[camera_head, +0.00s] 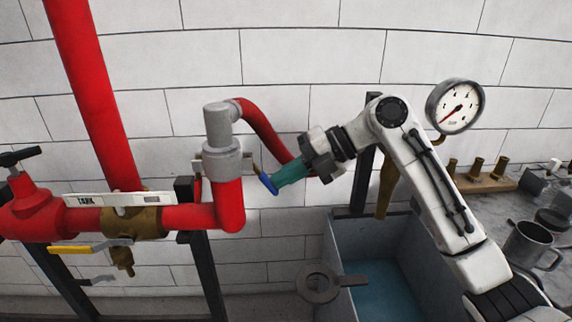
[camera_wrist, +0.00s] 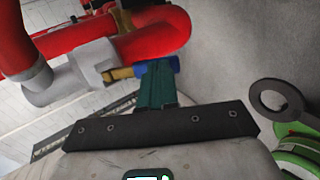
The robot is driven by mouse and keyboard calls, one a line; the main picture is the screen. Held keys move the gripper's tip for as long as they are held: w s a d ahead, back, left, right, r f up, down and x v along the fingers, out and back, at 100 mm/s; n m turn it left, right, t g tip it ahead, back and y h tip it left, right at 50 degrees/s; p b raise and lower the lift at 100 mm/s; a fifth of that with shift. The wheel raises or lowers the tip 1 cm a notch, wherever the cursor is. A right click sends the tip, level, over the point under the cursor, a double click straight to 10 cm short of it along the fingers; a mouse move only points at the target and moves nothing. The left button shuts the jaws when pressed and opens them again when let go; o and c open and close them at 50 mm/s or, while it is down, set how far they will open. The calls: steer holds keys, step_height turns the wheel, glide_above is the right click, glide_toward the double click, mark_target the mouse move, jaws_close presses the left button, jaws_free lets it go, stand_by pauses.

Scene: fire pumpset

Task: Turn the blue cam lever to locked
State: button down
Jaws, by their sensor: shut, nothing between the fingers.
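The blue cam lever (camera_head: 268,184) sits beside the grey coupling (camera_head: 222,150) on the red pipe, its blue end slanting down and to the right. A thin brass-coloured part joins it toward the coupling. My gripper (camera_head: 280,180) has teal fingers, shut, with their tips at the blue end, touching it or very close. In the wrist view the teal fingers (camera_wrist: 157,78) cover part of the blue lever (camera_wrist: 172,65). The grey coupling also shows there (camera_wrist: 98,62), with a brass part between it and the lever. The fingers hold nothing.
A red pipe with a yellow-handled brass valve (camera_head: 133,222) runs left of the coupling. A grey tank (camera_head: 345,250) of water stands below my arm. A pressure gauge (camera_head: 456,105) is at upper right. A bench (camera_head: 495,205) with a mug and brass fittings is at right.

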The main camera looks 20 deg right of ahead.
steer(key=f+y+b, duration=0.1)
steer(key=b, duration=0.1)
steer(key=a+y+b, duration=0.1)
steer(key=b, duration=0.2)
steer(key=f+t+y+b, duration=0.1)
steer(key=y+b, duration=0.1)
steer(key=b, duration=0.1)
steer(key=shift+w+a+f, duration=0.25)
steer(key=shift+a+f, duration=0.05)
steer(key=shift+a, duration=0.1)
steer(key=shift+a+r+y+b, duration=0.1)
steer(key=shift+y+b, duration=0.2)
steer(key=shift+b, duration=0.1)
